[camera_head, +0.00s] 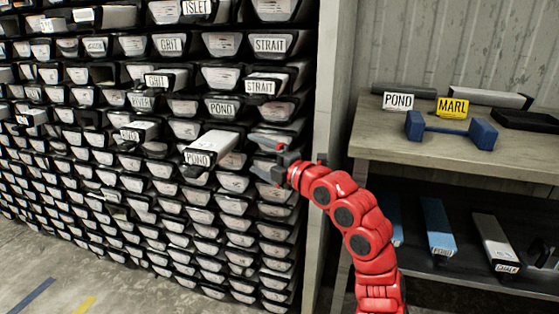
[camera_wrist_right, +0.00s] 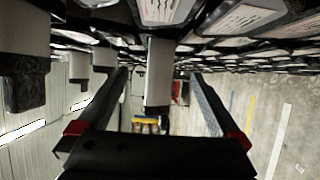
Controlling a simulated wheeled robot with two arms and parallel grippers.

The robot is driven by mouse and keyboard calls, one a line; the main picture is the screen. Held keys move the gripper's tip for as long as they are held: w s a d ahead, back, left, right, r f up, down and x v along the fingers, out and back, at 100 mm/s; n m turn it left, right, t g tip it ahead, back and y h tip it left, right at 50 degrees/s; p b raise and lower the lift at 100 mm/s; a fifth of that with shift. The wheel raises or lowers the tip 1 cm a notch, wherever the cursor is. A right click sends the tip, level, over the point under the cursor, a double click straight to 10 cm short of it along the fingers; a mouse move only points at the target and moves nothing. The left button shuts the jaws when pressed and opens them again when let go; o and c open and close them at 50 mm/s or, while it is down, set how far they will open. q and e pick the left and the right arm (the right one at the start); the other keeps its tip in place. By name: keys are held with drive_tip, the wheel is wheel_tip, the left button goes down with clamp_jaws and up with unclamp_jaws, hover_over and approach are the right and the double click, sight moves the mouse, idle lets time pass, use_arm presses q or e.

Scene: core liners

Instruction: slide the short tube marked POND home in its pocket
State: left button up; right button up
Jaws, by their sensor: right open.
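A short pale tube (camera_head: 216,143) with a white POND label sticks out of its pocket in the rack, its dark end towards me. My right gripper (camera_head: 265,160) is open, in front of the rack and to the right of this tube in the head view. In the right wrist view, a grey tube with a dark end (camera_wrist_right: 158,72) shows between the two spread fingers of this gripper (camera_wrist_right: 160,85); I see no contact, and its label is not visible. My left gripper is not in view.
Other tubes protrude from the rack (camera_head: 145,129), including ones labelled GRIT and STRAIT. A bench (camera_head: 380,135) at right holds a POND sign (camera_head: 398,101), a yellow MARL sign (camera_head: 452,107) and a blue dumbbell-shaped object (camera_head: 450,130). More tubes lie on its lower shelf.

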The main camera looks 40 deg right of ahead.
drive_tip(key=p+v, duration=0.1)
drive_tip(key=v, duration=0.6)
drive_tip(key=shift+s, duration=0.35)
